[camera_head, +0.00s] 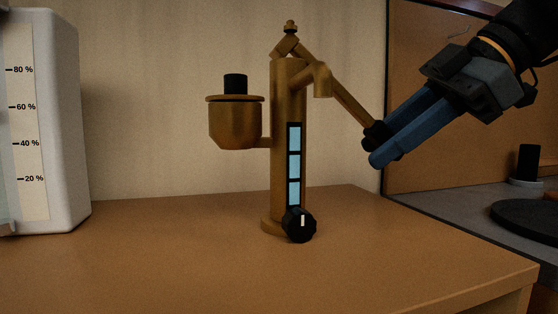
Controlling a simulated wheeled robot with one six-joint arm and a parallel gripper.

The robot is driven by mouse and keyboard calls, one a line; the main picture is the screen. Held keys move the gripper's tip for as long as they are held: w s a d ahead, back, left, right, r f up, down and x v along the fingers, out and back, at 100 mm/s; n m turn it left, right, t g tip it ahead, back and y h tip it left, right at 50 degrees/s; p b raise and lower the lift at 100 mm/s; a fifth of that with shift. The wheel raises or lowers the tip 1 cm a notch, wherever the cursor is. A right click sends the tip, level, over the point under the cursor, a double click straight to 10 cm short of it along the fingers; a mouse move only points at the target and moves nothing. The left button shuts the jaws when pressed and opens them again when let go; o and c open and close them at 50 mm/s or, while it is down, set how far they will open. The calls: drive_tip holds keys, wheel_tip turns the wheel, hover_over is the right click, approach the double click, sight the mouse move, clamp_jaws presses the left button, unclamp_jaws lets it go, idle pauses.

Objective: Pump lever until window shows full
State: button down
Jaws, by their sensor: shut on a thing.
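A brass-coloured hand pump (283,165) stands upright on the wooden counter. Its lever (347,99) runs from the pivot at the top down to the right and ends in a black grip (374,134). My gripper (386,147), with blue fingers, comes from the upper right and is shut on the black grip, partly hiding it. The lever end is low, about mid-height of the column. The window (294,166) on the column front has three segments, all light blue. A spout (322,82) points down at the upper right of the column.
A brass cup (235,123) with a black knob hangs at the pump's left. A black dial (299,224) sits at its base. A white tank (62,125) with a percent scale stands at far left. The wooden counter (180,265) is clear in front.

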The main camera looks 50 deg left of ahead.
drive_tip(key=c, duration=2.5)
unclamp_jaws()
drive_tip(key=shift+c, duration=0.2)
drive_tip(key=r+t+p, duration=0.1)
drive_tip(key=w+d+r+h+p, duration=0.1)
drive_tip(key=r, duration=0.1)
drive_tip(key=w+r+n+t+p, duration=0.1)
drive_tip(key=shift+w+d+r+t+h, duration=0.15)
drive_tip(key=shift+w+r+t+h, duration=0.15)
drive_tip(key=shift+r+h, duration=0.1)
clamp_jaws()
wheel_tip(320, 180, up, 8)
drive_tip(key=w+n+t+h+p, duration=0.1)
drive_tip(key=t+h+p, duration=0.1)
drive_tip(key=t+p, duration=0.2)
drive_tip(key=shift+w+d+f+p, duration=0.2)
drive_tip(key=shift+d+p, duration=0.15)
drive_tip(key=shift+p, duration=0.6)
drive_tip(key=o, duration=1.8)
unclamp_jaws()
drive_tip(key=shift+f, duration=0.1)
